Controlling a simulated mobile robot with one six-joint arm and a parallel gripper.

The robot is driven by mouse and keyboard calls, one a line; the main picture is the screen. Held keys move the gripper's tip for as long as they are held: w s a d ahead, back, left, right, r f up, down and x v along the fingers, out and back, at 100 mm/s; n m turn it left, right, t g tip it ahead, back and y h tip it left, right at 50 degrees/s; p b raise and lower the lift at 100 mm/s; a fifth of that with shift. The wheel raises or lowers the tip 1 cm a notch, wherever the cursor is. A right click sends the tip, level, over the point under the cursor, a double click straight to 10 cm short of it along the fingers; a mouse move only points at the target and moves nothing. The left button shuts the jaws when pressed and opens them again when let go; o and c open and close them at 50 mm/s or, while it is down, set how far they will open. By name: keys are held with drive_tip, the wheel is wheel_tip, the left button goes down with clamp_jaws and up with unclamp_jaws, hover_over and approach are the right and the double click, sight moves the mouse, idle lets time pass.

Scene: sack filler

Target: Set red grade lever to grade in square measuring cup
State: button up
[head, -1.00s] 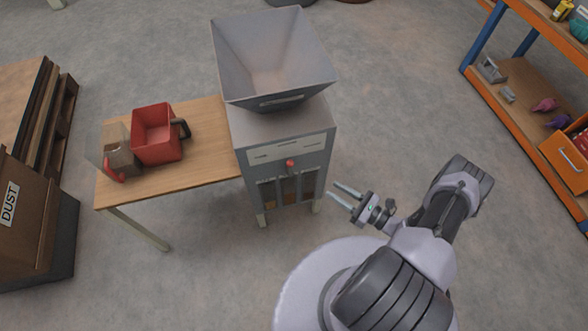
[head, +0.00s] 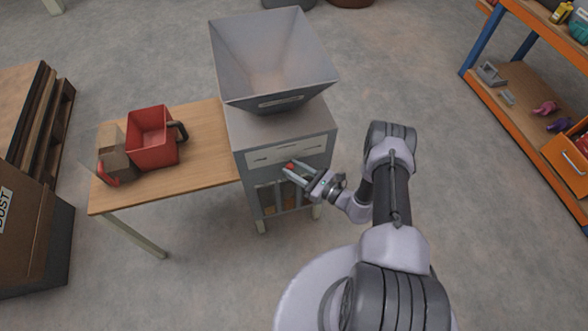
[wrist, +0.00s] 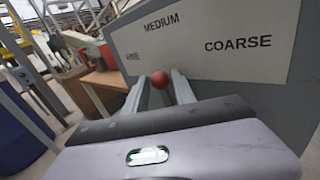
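The red grade lever knob (head: 290,165) is on the front of the grey sack filler (head: 245,185). In the wrist view the knob (wrist: 160,80) is below the MEDIUM label (wrist: 168,22), left of COARSE (wrist: 238,44); a third label at left is partly legible. My gripper (head: 287,170) is open at the knob, one finger on each side; in the wrist view gaps show beside it. A red square container (head: 150,150) with a dark handle stands on the table. Left of it is a boxy container (head: 113,160) with brown matter and a red handle; its contents' grade cannot be told.
The wooden table (head: 205,150) adjoins the filler's left side. The grey hopper (head: 270,60) rises above the filler. A brown DUST bin (head: 25,240) stands at far left. An orange-edged shelf (head: 510,110) stands at right. The floor between is clear.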

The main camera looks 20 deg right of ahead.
drive_tip(key=shift+c, duration=0.4)
clamp_jaws()
drive_tip(key=shift+f, duration=0.1)
idle(0.8)
